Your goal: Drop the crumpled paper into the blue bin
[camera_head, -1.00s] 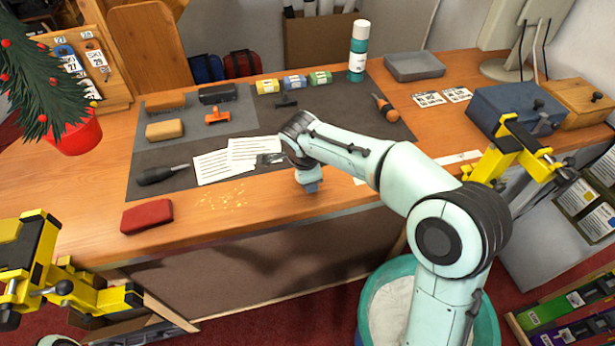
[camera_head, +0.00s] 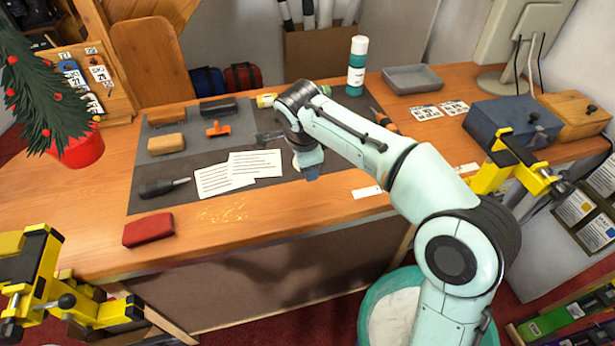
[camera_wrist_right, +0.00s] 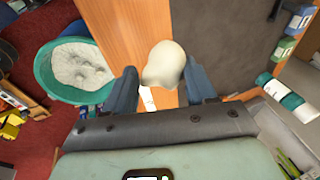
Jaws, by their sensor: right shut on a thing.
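The crumpled paper (camera_wrist_right: 163,62) is a pale, rounded lump between the two dark blue fingers of my right gripper (camera_wrist_right: 163,88) in the right wrist view. The fingers are shut on it. In the head view my right gripper (camera_head: 309,172) points down above the front part of the bench, and the paper is mostly hidden by the gripper. The blue bin (camera_head: 363,308) is a round teal tub with whitish contents on the floor in front of the bench, partly behind my right arm. It also shows at the left of the right wrist view (camera_wrist_right: 42,75). My left gripper is not in view.
The wooden bench (camera_head: 285,212) carries printed sheets (camera_head: 240,170), a red block (camera_head: 148,229), a dark-handled tool (camera_head: 160,188) and a teal-white bottle (camera_head: 356,66). Yellow clamp-like parts stand at left (camera_head: 40,285) and right (camera_head: 505,165). Red floor lies between bench and bin.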

